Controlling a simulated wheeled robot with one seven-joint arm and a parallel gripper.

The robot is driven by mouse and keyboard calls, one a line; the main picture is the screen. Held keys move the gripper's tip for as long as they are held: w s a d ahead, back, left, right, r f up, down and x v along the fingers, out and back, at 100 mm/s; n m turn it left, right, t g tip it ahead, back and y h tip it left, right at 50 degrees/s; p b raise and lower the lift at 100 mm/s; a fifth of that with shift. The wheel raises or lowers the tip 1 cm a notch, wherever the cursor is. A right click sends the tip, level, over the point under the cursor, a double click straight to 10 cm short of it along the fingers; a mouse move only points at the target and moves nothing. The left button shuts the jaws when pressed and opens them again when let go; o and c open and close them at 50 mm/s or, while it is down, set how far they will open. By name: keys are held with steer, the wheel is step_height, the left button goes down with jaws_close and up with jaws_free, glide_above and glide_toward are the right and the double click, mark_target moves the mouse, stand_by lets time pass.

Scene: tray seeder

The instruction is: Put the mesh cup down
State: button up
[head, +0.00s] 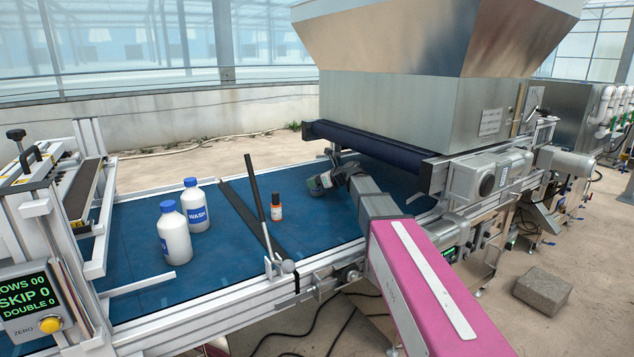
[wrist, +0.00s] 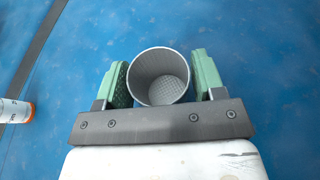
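The mesh cup (wrist: 160,75) is a grey, round, open-topped cup with a mesh-patterned bottom. In the wrist view I look down into its mouth. The two green fingers of my gripper (wrist: 161,68) lie against its left and right sides, shut on it. In the head view my gripper (head: 326,181) is low over the blue belt (head: 130,235), in front of the hopper's dark roller. The cup is small and mostly hidden by the gripper there. I cannot tell whether its base touches the belt.
Two white bottles (head: 175,235) (head: 196,207) with blue caps and a small orange bottle (head: 276,209) stand on the belt left of my gripper. A dark bar (head: 258,215) crosses the belt, with a black rod rising beside it. The large metal hopper (head: 410,115) stands close behind and right.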

steer(key=shift+o, duration=0.5)
steer(key=shift+r, duration=0.1)
steer(key=shift+s+d+r, duration=0.1)
steer(key=v, duration=1.1)
steer(key=shift+d+r, duration=0.15)
steer(key=shift+d, duration=0.15)
steer(key=shift+s, duration=0.1)
